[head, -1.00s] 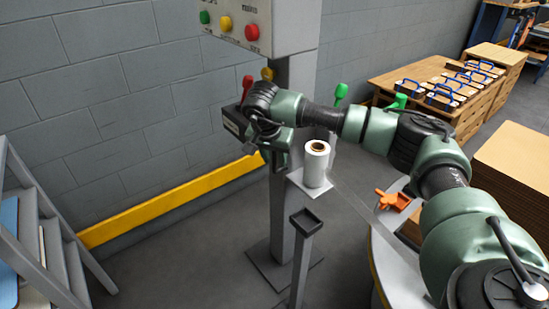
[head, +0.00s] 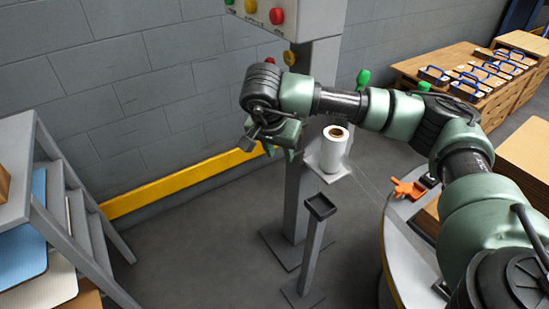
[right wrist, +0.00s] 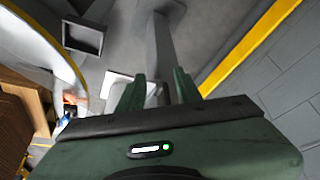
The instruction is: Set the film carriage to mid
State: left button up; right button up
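The film carriage is a small light plate (head: 314,160) on the grey mast (head: 296,205), carrying an upright white film roll (head: 334,151) with a brown core. A thin clear film runs from the roll toward the turntable (head: 398,240). The plate also shows in the right wrist view (right wrist: 118,82), partly behind a finger. My right gripper (head: 280,152) points down, left of the roll and in front of the mast. Its two green fingers (right wrist: 158,88) are apart, with no held object visible between them. My left gripper is out of view.
A control box with coloured buttons (head: 262,10) tops the mast. A thin post with a dark tray (head: 319,207) stands in front. An orange clamp (head: 408,189) sits on the turntable. A yellow rail (head: 160,190) lines the wall. Grey steps (head: 82,222) stand left.

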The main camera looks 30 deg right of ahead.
jog(key=shift+s+a, duration=1.15)
jog(key=shift+a, duration=0.25)
